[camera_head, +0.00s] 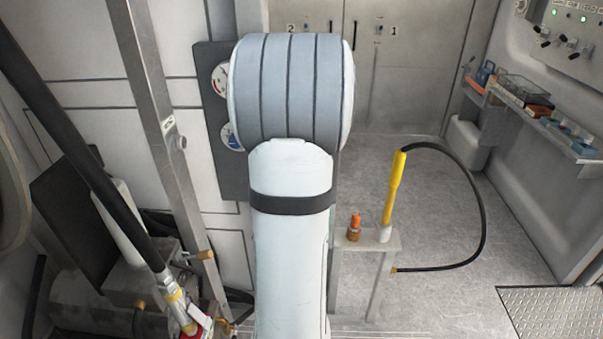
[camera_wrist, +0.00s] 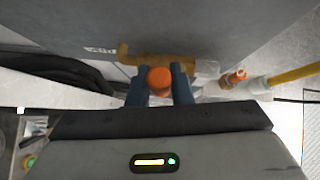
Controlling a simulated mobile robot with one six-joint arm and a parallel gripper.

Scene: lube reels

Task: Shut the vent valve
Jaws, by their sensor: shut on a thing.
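In the wrist view, my gripper (camera_wrist: 160,88) has its two dark blue fingers on either side of a round orange knob (camera_wrist: 159,78), shut on it. The knob appears to be the vent valve's handle. A brass-coloured fitting (camera_wrist: 135,58) shows behind it, running sideways against a grey surface. The label on that surface is too blurred to read. I cannot tell from the picture how far the knob is turned. In the head view, my own arm hides the gripper and the held knob.
A second orange-capped brass fitting (camera_head: 354,228) stands on a grey stand beside a yellow-handled wand (camera_head: 397,180) with a black hose. Gauges (camera_head: 221,80) sit on a dark panel behind my arm. A metal post (camera_head: 155,110) and hoses crowd the left. The right floor is clear.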

